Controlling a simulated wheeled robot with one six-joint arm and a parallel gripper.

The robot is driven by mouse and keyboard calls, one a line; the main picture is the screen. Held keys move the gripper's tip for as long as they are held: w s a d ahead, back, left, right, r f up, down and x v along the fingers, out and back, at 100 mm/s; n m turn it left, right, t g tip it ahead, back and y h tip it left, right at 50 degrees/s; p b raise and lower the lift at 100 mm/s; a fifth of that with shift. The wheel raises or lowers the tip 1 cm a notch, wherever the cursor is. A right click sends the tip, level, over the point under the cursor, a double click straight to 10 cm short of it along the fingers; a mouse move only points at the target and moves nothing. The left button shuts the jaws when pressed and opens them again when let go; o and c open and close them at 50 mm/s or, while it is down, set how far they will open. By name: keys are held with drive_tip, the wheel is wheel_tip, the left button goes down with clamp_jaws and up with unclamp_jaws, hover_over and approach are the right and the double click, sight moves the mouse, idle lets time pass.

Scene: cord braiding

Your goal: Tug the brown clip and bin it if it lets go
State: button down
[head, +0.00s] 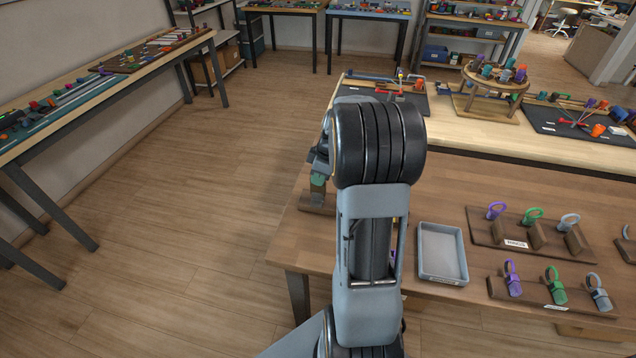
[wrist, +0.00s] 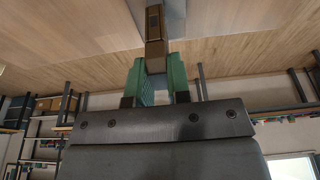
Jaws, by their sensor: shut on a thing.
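In the wrist view, a brown clip (wrist: 155,52) stands between the two green finger pads of my gripper (wrist: 157,70). My gripper is shut on it. The clip runs up past the fingertips to the top edge of the picture, where a darker piece shows on its face. What it is attached to, if anything, cannot be told. A grey open tray (head: 428,272), which looks empty, sits on the wooden table right of my arm.
Right of the tray, a rear wooden rack (head: 485,236) holds purple, green and grey rings, and a front rack (head: 527,297) holds clips in like colours. A bench with a round stand (head: 497,82) is behind. Open floor (head: 170,230) lies to the left.

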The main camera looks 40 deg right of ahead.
drive_tip(key=shift+r, duration=0.1)
idle(0.3)
drive_tip(key=shift+r+p, duration=1.8)
drive_tip(key=shift+r, duration=1.05)
